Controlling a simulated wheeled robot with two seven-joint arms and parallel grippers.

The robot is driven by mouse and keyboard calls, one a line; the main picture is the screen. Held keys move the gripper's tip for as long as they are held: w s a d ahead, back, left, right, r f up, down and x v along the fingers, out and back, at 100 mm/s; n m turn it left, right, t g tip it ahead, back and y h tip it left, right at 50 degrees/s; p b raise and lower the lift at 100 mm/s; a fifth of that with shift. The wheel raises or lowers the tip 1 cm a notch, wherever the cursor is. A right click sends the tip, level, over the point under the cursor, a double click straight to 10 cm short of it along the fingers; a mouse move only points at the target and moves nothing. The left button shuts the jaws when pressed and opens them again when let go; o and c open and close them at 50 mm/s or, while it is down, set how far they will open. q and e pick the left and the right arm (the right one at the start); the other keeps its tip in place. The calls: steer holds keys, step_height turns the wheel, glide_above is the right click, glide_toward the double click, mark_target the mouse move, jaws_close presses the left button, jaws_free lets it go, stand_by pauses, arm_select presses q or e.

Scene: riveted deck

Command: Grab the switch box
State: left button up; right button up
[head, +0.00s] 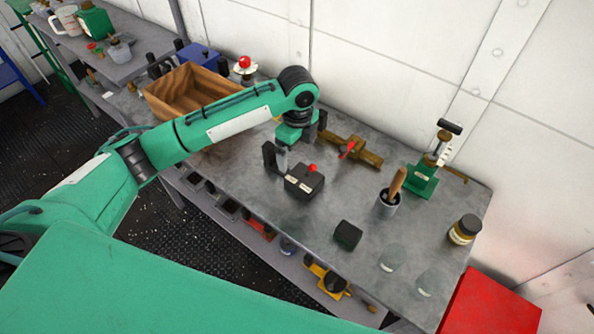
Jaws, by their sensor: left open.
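The switch box (303,183) is a small dark box with a red knob on top and pale labels on its front. It sits on the grey metal bench (268,205), near the middle of the head view. My left gripper (295,143) is open, with its wrist just behind the box in the picture. One dark finger is at the box's upper left and the other is farther up and right. No hold on the box shows; whether a finger touches it I cannot tell. My right gripper is out of view.
A wooden crate (190,92) stands to the left, behind my left arm. A dark block (347,235), a cup with a wooden handle (387,205), a green tool (422,181) and a jar (464,230) stand farther right.

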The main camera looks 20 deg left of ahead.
mark_target(297, 172)
arm_select(q)
step_height(297, 172, down, 3)
steer(key=shift+w+f, duration=0.1)
steer(key=shift+f+p, duration=0.6)
steer(key=shift+f, duration=0.25)
steer(key=f, duration=0.1)
steer(key=f+p, duration=0.1)
steer(key=f, duration=0.1)
steer(key=shift+s+f, duration=0.25)
steer(key=shift+f, duration=0.05)
steer(key=shift+f+p, duration=0.3)
steer(key=shift+f, duration=0.25)
steer(key=c, duration=1.4)
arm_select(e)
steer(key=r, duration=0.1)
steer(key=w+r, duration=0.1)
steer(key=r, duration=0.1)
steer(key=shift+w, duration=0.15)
